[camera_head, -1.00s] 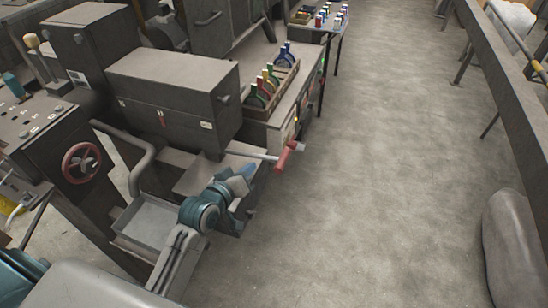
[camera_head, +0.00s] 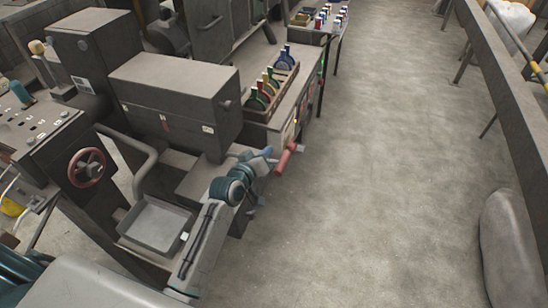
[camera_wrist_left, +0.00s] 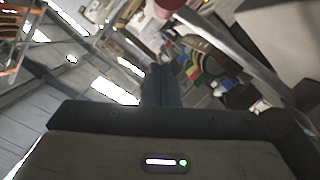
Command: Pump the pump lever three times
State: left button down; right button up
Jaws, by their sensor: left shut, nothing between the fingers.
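The pump lever (camera_head: 285,160) is a thin metal rod with a red grip, sticking out from the right side of the machine bench. In the left wrist view its red end (camera_wrist_left: 170,5) shows at the top edge, with the grey rod (camera_wrist_left: 235,50) running down to the right. My left gripper (camera_head: 266,153) is shut and empty, with its bluish fingers close to the rod just left of the red grip. In the wrist view the closed fingers (camera_wrist_left: 158,85) appear below the red end. I cannot tell whether they touch the lever. My right gripper is out of view.
A large grey box (camera_head: 175,105) sits on the bench behind my left arm. A rack of coloured-handled items (camera_head: 270,90) stands beyond it. A red handwheel (camera_head: 86,167) and a grey tray (camera_head: 155,225) are at left. The floor (camera_head: 390,190) to the right is open.

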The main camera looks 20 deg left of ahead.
aim_at(274, 162)
pick_arm(q)
jog(key=f, duration=0.1)
jog(key=d+f, duration=0.2)
jog(key=shift+w+d+f+p, duration=0.1)
jog(key=shift+w+d+p, duration=0.15)
jog(key=shift+p, duration=0.15)
jog(key=shift+f, duration=0.1)
jog(key=shift+f, duration=0.1)
